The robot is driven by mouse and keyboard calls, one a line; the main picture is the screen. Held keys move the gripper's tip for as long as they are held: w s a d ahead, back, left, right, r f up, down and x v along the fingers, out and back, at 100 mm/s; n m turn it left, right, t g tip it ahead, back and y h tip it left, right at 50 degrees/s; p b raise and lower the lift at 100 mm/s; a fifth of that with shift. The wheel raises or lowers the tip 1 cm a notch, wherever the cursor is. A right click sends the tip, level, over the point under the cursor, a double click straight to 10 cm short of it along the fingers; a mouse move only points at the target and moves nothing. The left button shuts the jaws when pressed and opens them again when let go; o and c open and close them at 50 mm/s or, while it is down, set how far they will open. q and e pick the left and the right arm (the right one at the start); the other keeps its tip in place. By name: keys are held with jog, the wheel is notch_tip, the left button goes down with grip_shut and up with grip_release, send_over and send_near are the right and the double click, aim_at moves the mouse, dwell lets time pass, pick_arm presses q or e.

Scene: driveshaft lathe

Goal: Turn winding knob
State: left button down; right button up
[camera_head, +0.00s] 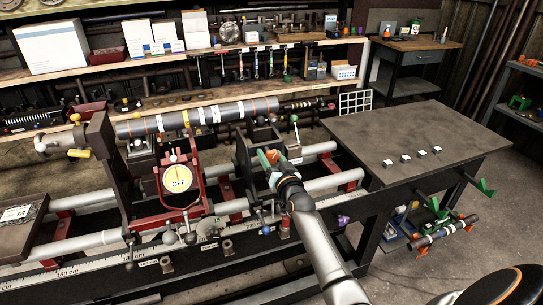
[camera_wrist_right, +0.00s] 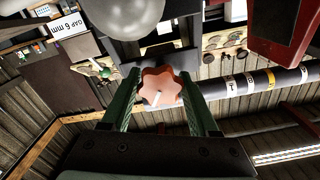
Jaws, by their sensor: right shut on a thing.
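The winding knob (camera_wrist_right: 160,88) is a red-orange, lobed knob with a pale mark on its face. In the right wrist view it sits between the two green fingers of my right gripper (camera_wrist_right: 160,78), which is shut on it. In the head view my right gripper (camera_head: 269,160) reaches in from the lower right to the dark block of the lathe, and a bit of orange shows by its green fingers. The fingers and wrist hide most of the knob there. My left gripper is not in view.
The long driveshaft (camera_head: 198,117) lies across the lathe, left of my right gripper. A lever with a green tip (camera_head: 294,118) stands close behind the gripper. A dark table (camera_head: 400,125) is at right.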

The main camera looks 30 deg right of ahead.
jog(key=shift+a+f, duration=0.3)
jog(key=shift+a, duration=0.1)
jog(key=o, duration=1.2)
jog(key=shift+w+a, duration=0.1)
jog(key=shift+o, duration=0.6)
jog(key=shift+r, duration=0.1)
jog(key=shift+o, duration=0.3)
jog(key=shift+r, duration=0.1)
jog(key=shift+d, duration=0.2)
jog(key=v, duration=1.2)
jog(key=shift+s, duration=0.35)
